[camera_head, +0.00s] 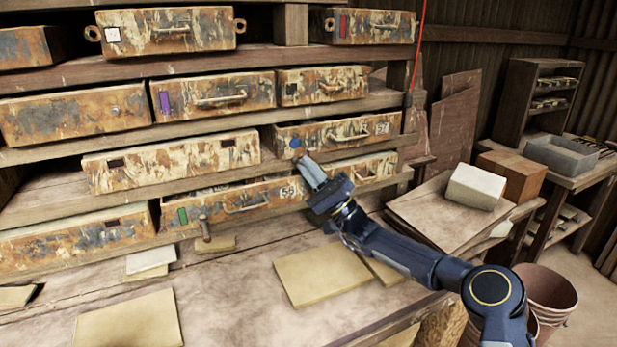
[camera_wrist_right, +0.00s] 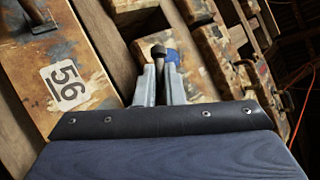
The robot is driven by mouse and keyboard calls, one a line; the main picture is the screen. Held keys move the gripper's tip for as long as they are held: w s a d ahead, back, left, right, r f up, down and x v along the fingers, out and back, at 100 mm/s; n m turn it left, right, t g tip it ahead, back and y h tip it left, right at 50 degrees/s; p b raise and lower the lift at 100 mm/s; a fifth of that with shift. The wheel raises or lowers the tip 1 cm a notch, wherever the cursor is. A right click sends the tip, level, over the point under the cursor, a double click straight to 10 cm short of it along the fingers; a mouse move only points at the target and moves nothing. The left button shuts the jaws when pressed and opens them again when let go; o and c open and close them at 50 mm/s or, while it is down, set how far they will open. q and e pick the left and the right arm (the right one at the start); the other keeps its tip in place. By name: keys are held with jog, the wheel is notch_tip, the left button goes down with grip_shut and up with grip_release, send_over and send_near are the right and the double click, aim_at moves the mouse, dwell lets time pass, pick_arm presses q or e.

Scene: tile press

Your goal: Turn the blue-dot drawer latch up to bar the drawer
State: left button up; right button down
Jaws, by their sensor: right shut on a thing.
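The blue-dot drawer (camera_head: 345,131) is a rusty drawer in the right column of the rack, and its front looks flush with its neighbours. Its blue dot (camera_head: 295,142) is at the left end of the front, and also shows in the right wrist view (camera_wrist_right: 173,58). My right gripper (camera_head: 309,168) is just below the dot, in front of the rack. In the wrist view my right gripper (camera_wrist_right: 157,84) is shut on the dark latch (camera_wrist_right: 158,52), whose rounded end sticks out beyond the fingertips beside the dot. The fingers hide the rest of the latch, so its exact angle is unclear. My left gripper is out of view.
A green-marked drawer (camera_head: 230,203) below has its own latch (camera_head: 204,228). Another drawer (camera_head: 170,160) sits to the left. Tan tiles (camera_head: 322,273) lie on the bench below. A red cord (camera_head: 416,50) hangs at the right of the rack.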

jog(key=c, duration=1.5)
grip_release()
jog(key=s+d+f+b, duration=0.1)
jog(key=s+d, duration=0.1)
jog(key=d, duration=0.2)
jog(key=s+d+f, duration=0.1)
jog(key=s+d, duration=0.2)
jog(key=d, duration=0.2)
jog(key=s+d+f+b, duration=0.1)
jog(key=s+d, duration=0.2)
jog(key=d, duration=0.1)
jog(key=shift+d+f+b, duration=0.2)
jog(key=shift+b, duration=0.15)
